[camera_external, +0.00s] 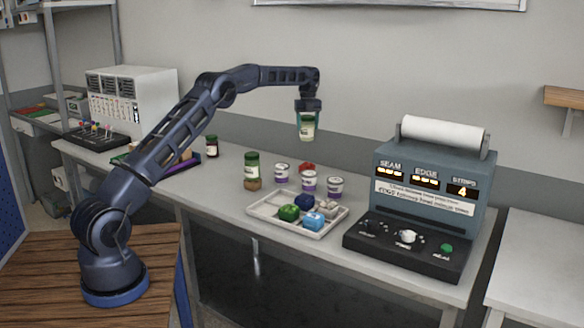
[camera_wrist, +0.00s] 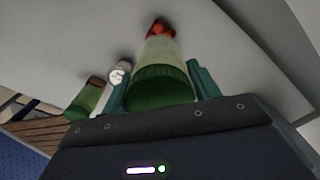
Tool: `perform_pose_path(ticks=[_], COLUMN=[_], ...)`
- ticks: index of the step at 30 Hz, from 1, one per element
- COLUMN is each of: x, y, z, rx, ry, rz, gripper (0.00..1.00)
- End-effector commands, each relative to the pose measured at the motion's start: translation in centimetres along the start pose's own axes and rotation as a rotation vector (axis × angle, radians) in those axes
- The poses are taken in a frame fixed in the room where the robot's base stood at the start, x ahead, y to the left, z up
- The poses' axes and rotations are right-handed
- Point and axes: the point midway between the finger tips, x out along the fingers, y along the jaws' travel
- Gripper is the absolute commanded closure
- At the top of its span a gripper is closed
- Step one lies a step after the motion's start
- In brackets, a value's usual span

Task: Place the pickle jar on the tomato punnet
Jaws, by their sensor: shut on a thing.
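My gripper (camera_external: 308,112) is shut on a green-lidded jar with a pale label, which looks like the pickle jar (camera_external: 307,128). It holds the jar upright, well above the counter. In the wrist view the jar (camera_wrist: 163,85) fills the space between the two teal fingers, lid toward the camera. In the wrist view the red item (camera_wrist: 159,27) shows just past the jar's far end, also partly hidden. The jar is apart from it.
A blue-grey machine (camera_external: 430,195) stands at right. The wall (camera_external: 345,90) is behind.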

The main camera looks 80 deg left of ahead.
Motion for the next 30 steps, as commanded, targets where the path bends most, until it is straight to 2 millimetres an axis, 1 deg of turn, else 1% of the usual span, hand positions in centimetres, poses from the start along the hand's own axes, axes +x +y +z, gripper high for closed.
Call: perform_pose_path(ticks=[1,3,6,9,12,17,19,24,27,30], x=[1.0,2.5,4.4,5.8,6.6,7.2,7.8,10.1,11.0,11.2], y=[0.0,0.0,0.0,0.0,0.0,0.0,0.0,0.0,0.0,0.0], z=[0.0,-0.1,0.0,0.0,0.0,0.0,0.0,0.0,0.0,0.0], rx=[0.000,0.000,0.000,0.000,0.000,0.000,0.000,0.000,0.000,0.000], ry=[0.001,0.001,0.001,0.000,0.001,0.000,0.000,0.000,0.000,-0.001], rz=[0.001,0.001,0.000,-0.001,0.000,-0.001,-0.001,0.000,-0.001,-0.002], gripper=[0.78,0.78,0.78,0.78,0.78,0.78,0.78,0.78,0.78,0.78])
